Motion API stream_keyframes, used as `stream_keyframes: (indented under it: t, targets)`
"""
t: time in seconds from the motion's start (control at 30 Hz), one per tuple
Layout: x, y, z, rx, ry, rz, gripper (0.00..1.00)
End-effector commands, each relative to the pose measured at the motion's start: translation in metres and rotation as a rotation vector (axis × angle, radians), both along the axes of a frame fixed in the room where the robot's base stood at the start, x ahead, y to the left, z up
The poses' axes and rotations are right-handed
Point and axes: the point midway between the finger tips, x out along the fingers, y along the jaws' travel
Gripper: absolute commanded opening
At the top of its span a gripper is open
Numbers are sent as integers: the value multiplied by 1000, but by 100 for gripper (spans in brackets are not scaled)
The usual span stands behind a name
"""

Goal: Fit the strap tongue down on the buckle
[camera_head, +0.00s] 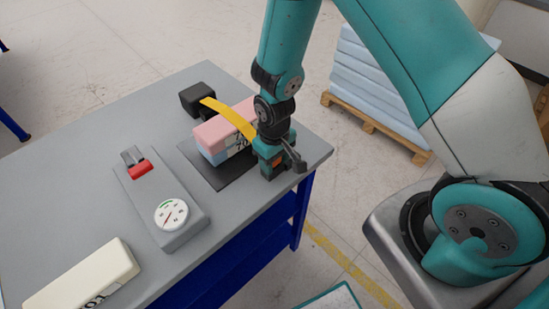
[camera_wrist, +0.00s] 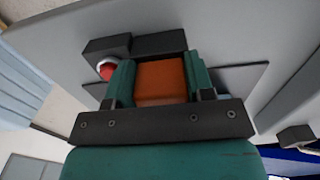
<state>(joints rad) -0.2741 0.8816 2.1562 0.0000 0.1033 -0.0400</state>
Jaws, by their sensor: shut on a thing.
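My gripper (camera_wrist: 162,84) is shut on the orange strap tongue (camera_wrist: 161,82), which sits between its two teal fingers. In the head view my gripper (camera_head: 275,165) is at the right end of the foam stack. The yellow strap (camera_head: 228,113) runs from a black block (camera_head: 197,97) over the pink and blue foam (camera_head: 215,136) toward my gripper. In the wrist view a black block with a red round button, seemingly the buckle (camera_wrist: 135,47), is just beyond the tongue. Whether they touch is unclear. My gripper mostly hides the buckle in the head view.
The foam stands on a dark mat (camera_head: 222,180) on the grey table (camera_head: 90,130). A grey gauge box (camera_head: 150,190) with a red lever (camera_head: 140,170) is to the left. A cream block (camera_head: 85,280) lies at the front left. A pallet of blue sheets (camera_head: 365,85) stands beyond the table.

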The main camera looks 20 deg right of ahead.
Motion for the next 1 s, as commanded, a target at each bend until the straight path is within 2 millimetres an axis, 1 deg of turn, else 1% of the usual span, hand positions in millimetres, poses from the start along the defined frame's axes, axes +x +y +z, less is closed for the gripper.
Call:
stream_keyframes:
  t: [0.17,0.2,0.27,0.3,0.33,0.87,1.0]
  targets:
    - [0,0,0,0,0,0,25]
    - [0,0,0,0,0,0,51]
    - [0,0,0,0,0,0,65]
    - [0,0,0,0,0,0,74]
    - [0,0,0,0,0,0,78]
    - [0,0,0,0,0,0,78]
    - [0,0,3,0,0,0,78]
